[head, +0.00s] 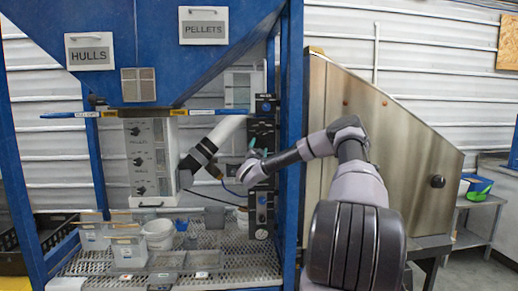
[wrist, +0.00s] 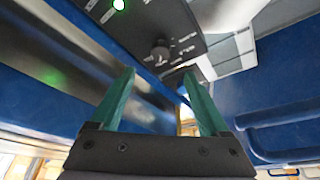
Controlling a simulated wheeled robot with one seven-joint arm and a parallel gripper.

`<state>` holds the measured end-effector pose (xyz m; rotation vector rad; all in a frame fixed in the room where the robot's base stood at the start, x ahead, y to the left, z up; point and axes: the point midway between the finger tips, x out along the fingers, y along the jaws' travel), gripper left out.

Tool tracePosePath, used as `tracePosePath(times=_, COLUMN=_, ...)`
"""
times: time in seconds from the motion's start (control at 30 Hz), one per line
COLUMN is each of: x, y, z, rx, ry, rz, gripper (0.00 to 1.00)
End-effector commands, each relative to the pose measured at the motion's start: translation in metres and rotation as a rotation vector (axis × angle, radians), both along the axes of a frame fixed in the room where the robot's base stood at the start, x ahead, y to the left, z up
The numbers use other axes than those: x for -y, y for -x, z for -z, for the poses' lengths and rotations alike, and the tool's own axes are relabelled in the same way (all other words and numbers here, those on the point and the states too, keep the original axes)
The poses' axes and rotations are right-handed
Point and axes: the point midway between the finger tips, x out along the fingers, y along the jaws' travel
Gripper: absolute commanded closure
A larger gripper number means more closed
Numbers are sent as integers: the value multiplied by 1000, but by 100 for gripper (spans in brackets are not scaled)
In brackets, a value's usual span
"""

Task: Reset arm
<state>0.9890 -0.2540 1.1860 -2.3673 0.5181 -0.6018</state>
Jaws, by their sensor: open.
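My gripper (head: 254,152) is in front of the black control panel (head: 262,190) on the blue hopper frame, beside the white chute. In the wrist view my gripper (wrist: 160,95) shows two green fingers spread apart with nothing between them. Beyond the fingers, the dark panel (wrist: 165,30) carries a round knob (wrist: 160,52) and a lit green light (wrist: 119,5). The fingers appear apart from the knob. My arm reaches left from the right side of the head view, bent at the elbow.
The blue hopper (head: 150,25) carries HULLS and PELLETS labels. A blue post (head: 292,130) stands close by my forearm. Below are a mesh table (head: 235,262), a white bucket (head: 158,234) and clear bins (head: 129,252). A steel cabinet (head: 400,135) stands behind my arm.

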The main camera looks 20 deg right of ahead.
Motion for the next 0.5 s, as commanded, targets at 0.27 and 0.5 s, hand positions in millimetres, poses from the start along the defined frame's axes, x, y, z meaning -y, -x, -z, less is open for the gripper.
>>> tracePosePath(times=0.27, x=0, y=0, z=0, rx=0, ry=0, rz=0, gripper=21)
tracePosePath(times=0.5, x=-39, y=-7, z=-19, rx=-35, ry=37, rz=-116, gripper=21)
